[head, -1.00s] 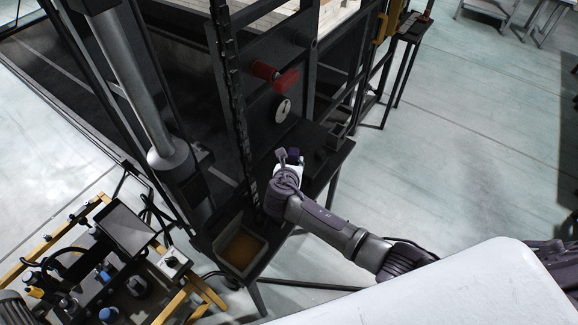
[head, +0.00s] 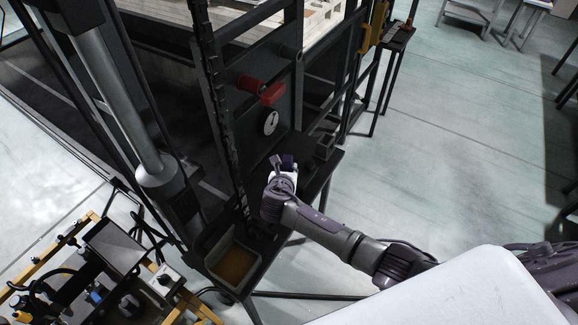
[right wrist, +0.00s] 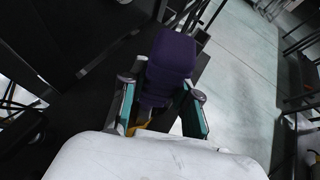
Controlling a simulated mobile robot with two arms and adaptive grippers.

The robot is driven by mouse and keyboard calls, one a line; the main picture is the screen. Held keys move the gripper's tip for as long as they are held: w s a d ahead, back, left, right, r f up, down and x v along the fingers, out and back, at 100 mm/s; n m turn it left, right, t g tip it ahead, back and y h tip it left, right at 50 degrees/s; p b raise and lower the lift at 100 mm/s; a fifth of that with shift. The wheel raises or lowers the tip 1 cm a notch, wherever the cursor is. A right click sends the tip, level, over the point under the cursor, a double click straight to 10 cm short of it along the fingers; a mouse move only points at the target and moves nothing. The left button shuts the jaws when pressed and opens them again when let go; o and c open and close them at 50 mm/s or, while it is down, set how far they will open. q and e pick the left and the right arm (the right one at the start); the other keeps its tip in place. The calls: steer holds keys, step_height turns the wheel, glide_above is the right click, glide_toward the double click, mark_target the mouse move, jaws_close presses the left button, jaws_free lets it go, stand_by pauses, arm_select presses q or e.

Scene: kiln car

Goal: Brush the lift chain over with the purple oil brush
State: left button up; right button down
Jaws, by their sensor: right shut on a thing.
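The lift chain (head: 222,110) hangs as a dark, near-vertical line along the frame in the head view. My right gripper (right wrist: 158,105) is shut on the purple oil brush (right wrist: 172,62), which sticks out between the teal-lined fingers in the right wrist view. In the head view the brush (head: 288,160) shows as a small purple patch beyond my right wrist, to the right of the chain and apart from it. Its bristles are not clearly visible. My left gripper is not clearly seen in any view.
A tray of amber oil (head: 207,262) sits at the near end of a narrow dark bench. A red handle (head: 262,90) and a white round dial (head: 270,123) are on the frame above. A cluttered yellow-framed cart (head: 180,300) stands at lower left.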

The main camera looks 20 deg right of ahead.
steer(key=shift+s+a+f, duration=0.1)
steer(key=shift+s+a, duration=0.7)
steer(key=shift+a, duration=0.2)
steer(key=shift+s+a, duration=0.75)
steer(key=shift+a, duration=0.2)
steer(key=s+a, duration=0.3)
steer(key=a, duration=0.2)
steer(key=shift+s, duration=0.4)
